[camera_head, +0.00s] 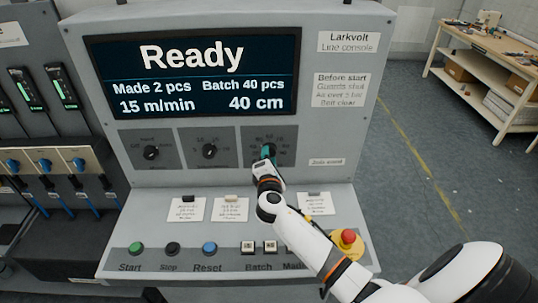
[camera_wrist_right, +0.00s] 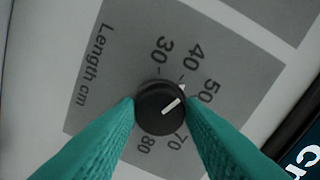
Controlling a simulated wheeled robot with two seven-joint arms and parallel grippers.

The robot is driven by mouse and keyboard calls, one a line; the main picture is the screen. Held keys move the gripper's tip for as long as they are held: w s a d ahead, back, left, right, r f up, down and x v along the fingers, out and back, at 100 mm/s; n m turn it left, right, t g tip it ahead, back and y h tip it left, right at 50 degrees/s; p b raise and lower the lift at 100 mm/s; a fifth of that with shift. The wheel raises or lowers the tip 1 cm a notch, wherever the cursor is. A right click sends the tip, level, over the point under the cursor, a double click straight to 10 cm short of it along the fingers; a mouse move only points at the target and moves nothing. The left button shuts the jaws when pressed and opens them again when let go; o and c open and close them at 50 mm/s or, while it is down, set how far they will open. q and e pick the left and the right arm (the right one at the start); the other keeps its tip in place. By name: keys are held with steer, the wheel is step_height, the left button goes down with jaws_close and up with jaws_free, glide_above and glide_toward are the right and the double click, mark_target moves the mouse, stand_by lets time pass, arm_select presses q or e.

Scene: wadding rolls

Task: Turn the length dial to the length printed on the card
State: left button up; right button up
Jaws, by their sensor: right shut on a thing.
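The length dial (camera_wrist_right: 160,108) is a round black knob with a white pointer line, on a grey plate marked "Length cm". The pointer lies between 40 and 50, closer to 50; the 60 is hidden. My right gripper (camera_wrist_right: 162,112) is shut on the dial, one teal finger on each side. In the head view my right gripper (camera_head: 266,155) covers most of the dial. The screen (camera_head: 195,75) reads "Ready" and "40 cm". Three cards, left (camera_head: 186,210), middle (camera_head: 230,209) and right (camera_head: 316,204), lie on the sloping desk, their print too small to read.
Two other dials, left (camera_head: 151,153) and middle (camera_head: 209,151), sit left of the length dial. Start (camera_head: 137,248), stop (camera_head: 172,249) and reset (camera_head: 209,249) buttons line the desk front. A red emergency button (camera_head: 347,238) stands close to my right forearm.

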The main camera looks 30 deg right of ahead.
steer(key=shift+n+p, duration=0.4)
steer(key=shift+n, duration=0.6)
steer(key=o, duration=1)
steer(key=b+v, duration=0.2)
steer(key=v, duration=1)
steer(key=shift+w+a+b, duration=0.1)
steer(key=shift+b, duration=0.25)
steer(key=shift+f, duration=0.1)
